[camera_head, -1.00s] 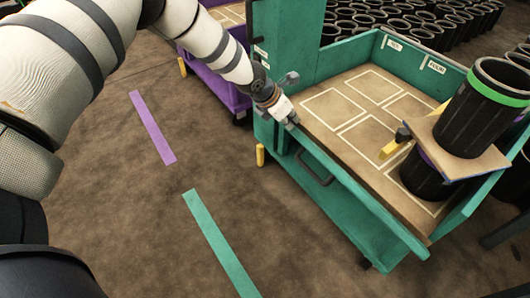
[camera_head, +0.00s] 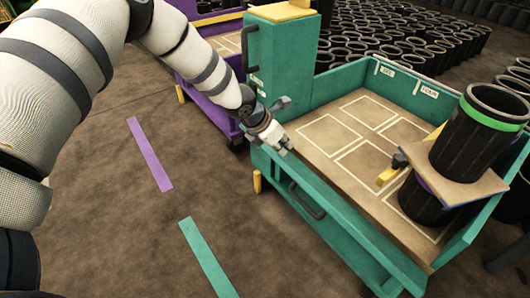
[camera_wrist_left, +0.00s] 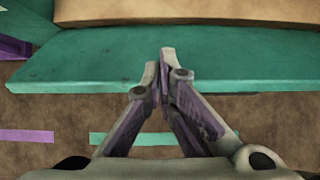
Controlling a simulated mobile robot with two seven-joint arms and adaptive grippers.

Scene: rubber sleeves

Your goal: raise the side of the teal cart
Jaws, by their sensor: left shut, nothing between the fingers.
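The teal cart (camera_head: 285,65) stands at centre right, with a tan deck marked in pale squares. Its near side (camera_head: 355,225) lies low, at about deck level, while its far wall (camera_head: 415,85) stands upright. A dark handle (camera_head: 308,200) is on the near face. My left gripper (camera_head: 285,145) is shut and empty at the left end of the near side. In the left wrist view its fingertips (camera_wrist_left: 165,65) appear over the teal panel (camera_wrist_left: 230,65); contact cannot be told. My right gripper is not in view.
Black sleeves with green (camera_head: 485,115) and purple bands stand on the cart's right end, with a board (camera_head: 455,185) between. A yellow piece (camera_head: 388,176) is near them. A purple cart (camera_head: 205,65) stands behind left. Floor at left is clear, with purple (camera_head: 150,155) and teal strips (camera_head: 207,258).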

